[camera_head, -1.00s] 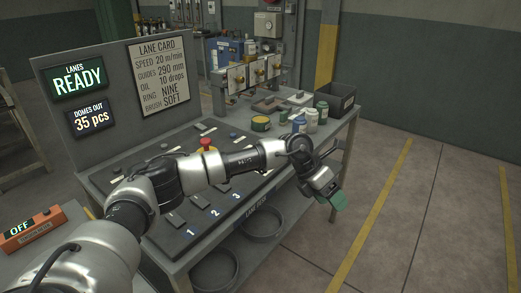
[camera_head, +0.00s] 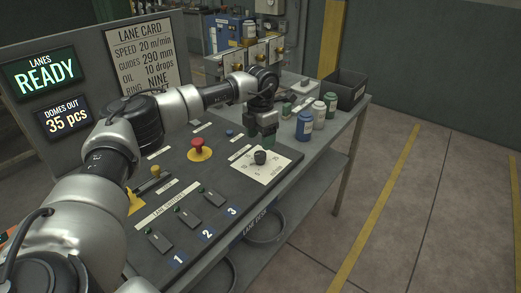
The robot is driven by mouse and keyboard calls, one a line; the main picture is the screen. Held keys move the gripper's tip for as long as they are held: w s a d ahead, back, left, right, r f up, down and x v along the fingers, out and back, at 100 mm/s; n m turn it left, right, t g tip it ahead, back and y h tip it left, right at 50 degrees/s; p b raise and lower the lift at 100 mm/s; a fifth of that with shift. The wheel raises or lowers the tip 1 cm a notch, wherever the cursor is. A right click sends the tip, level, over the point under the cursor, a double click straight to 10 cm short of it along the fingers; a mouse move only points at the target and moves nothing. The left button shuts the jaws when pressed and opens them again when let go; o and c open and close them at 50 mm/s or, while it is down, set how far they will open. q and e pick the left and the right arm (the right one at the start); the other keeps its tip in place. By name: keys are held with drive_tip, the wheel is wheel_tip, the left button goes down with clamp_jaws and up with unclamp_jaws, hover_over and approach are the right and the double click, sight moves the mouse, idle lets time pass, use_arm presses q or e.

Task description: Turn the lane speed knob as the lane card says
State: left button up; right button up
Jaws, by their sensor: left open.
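The dark speed knob (camera_head: 260,157) stands on a white dial plate (camera_head: 279,162) on the bench panel. The dial's marks are too small to read. The lane card (camera_head: 147,46) on the upright board says speed 20 m/min, guides 290 mm, oil 10 drops; its lower lines are partly hidden by my left arm. My right gripper is not in view.
A red mushroom button (camera_head: 198,146) stands left of the dial. Several numbered lane shutter switches (camera_head: 187,218) lie nearer the front. A blue jar (camera_head: 304,125), white jars (camera_head: 318,113) and a dark bin (camera_head: 346,90) stand at the right. A display (camera_head: 44,76) reads READY.

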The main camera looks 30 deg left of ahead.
sight(260, 154)
use_arm(q)
drive_tip(key=f, duration=0.3)
drive_tip(key=shift+w+a+f, duration=0.2)
drive_tip(key=shift+f, duration=0.15)
wheel_tip(260, 154, down, 2)
drive_tip(key=shift+f+p, duration=0.2)
drive_tip(key=shift+p, duration=0.15)
drive_tip(key=shift+f, duration=0.15)
drive_tip(key=shift+c, duration=1.6)
drive_tip(key=c, duration=0.6)
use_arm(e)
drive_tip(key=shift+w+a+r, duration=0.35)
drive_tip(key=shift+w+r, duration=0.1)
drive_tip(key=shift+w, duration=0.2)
